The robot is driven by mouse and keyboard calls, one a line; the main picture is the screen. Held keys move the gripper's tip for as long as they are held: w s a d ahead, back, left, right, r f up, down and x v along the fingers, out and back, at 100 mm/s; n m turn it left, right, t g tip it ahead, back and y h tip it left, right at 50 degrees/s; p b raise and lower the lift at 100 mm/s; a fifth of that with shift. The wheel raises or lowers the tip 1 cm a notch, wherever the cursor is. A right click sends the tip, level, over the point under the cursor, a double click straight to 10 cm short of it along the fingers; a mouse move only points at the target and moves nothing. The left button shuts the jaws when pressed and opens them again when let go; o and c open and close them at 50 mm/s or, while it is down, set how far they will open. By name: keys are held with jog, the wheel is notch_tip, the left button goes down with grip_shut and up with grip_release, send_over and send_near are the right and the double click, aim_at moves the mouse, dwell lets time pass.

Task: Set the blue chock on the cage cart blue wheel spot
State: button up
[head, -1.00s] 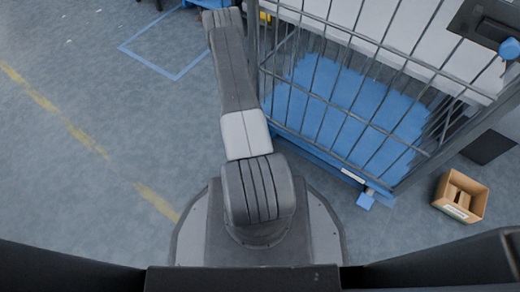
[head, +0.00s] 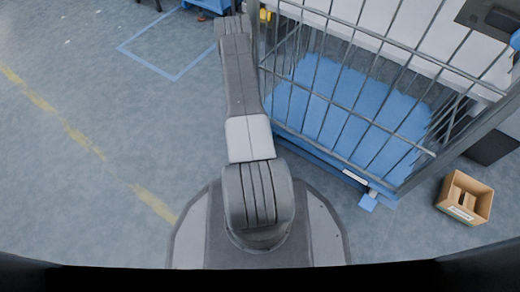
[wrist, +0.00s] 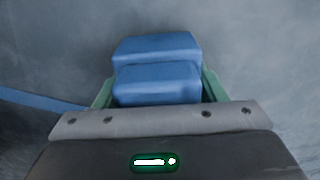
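The blue chock (wrist: 157,82) is a stepped block between the two green fingers of my gripper (wrist: 160,88) in the wrist view. The fingers lie against its left and right sides, so my gripper looks shut on it. In the head view the gripper and chock cannot be made out beyond my arm's far end. The cage cart (head: 345,165) stands right of my arm, with dark bars and a blue base. A small blue patch (head: 368,202) lies on the floor at the cart's near corner, by its wheel; the wheel itself is mostly hidden.
An open cardboard box (head: 464,198) stands on the floor right of the cart. A blue taped outline (head: 178,77) marks the floor at upper left. A worn yellow line (head: 60,117) crosses the left floor, which is clear.

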jog(key=o, duration=0.4)
jog(key=shift+r, duration=0.1)
notch_tip(320, 180, up, 12)
jog(key=p, duration=0.5)
